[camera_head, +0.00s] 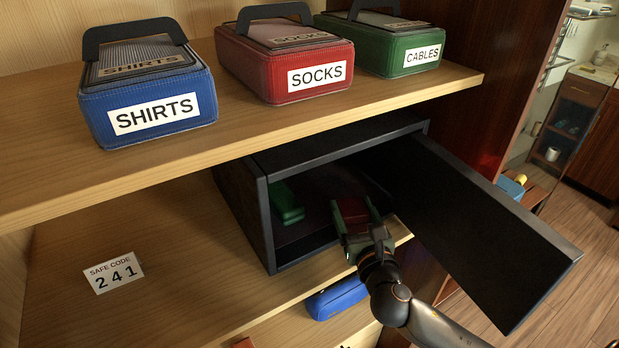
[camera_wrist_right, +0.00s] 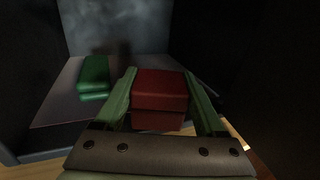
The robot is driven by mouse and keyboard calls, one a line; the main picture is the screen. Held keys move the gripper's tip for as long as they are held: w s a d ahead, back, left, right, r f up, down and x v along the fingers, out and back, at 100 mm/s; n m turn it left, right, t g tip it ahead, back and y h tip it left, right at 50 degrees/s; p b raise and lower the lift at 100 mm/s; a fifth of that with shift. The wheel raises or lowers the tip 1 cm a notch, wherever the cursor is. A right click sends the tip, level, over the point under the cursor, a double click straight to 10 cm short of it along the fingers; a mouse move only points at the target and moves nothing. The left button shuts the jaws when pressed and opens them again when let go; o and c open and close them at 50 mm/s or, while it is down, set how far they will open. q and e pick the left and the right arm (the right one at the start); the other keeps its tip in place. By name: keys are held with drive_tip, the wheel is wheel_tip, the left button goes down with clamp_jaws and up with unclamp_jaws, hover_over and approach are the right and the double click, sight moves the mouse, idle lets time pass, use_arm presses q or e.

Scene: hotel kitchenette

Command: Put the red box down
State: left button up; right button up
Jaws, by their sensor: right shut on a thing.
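My right gripper (camera_head: 359,222) reaches into the mouth of the open black safe (camera_head: 262,215) on the lower shelf. It is shut on a small red box (camera_head: 350,208). In the right wrist view the red box (camera_wrist_right: 159,92) sits between the two green fingers of the right gripper (camera_wrist_right: 160,100). I cannot tell whether the box touches the safe floor. A green box (camera_head: 286,203) lies inside the safe to the left of the red box; it also shows in the right wrist view (camera_wrist_right: 94,76). My left gripper is not in view.
The safe door (camera_head: 480,225) stands open to the right, beside my right arm. Labelled shirts (camera_head: 150,95), socks (camera_head: 285,60) and cables (camera_head: 390,45) cases stand on the upper shelf. A safe code card (camera_head: 114,272) lies left of the safe. A blue case (camera_head: 337,298) is below.

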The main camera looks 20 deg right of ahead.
drive_tip(key=w, duration=0.1)
drive_tip(key=d, duration=0.1)
drive_tip(key=w+d, duration=0.1)
drive_tip(key=shift+w+r+h, duration=0.3)
drive_tip(key=shift+w, duration=0.05)
drive_tip(key=x, duration=1.5)
drive_tip(key=shift+w+f, duration=0.25)
drive_tip(key=shift+w, duration=0.1)
drive_tip(key=shift+f+b, duration=0.85)
drive_tip(key=shift+f, duration=0.95)
drive_tip(key=shift+f, duration=0.1)
drive_tip(key=shift+f, duration=0.15)
drive_tip(key=o, duration=1.6)
drive_tip(key=shift+c, duration=0.2)
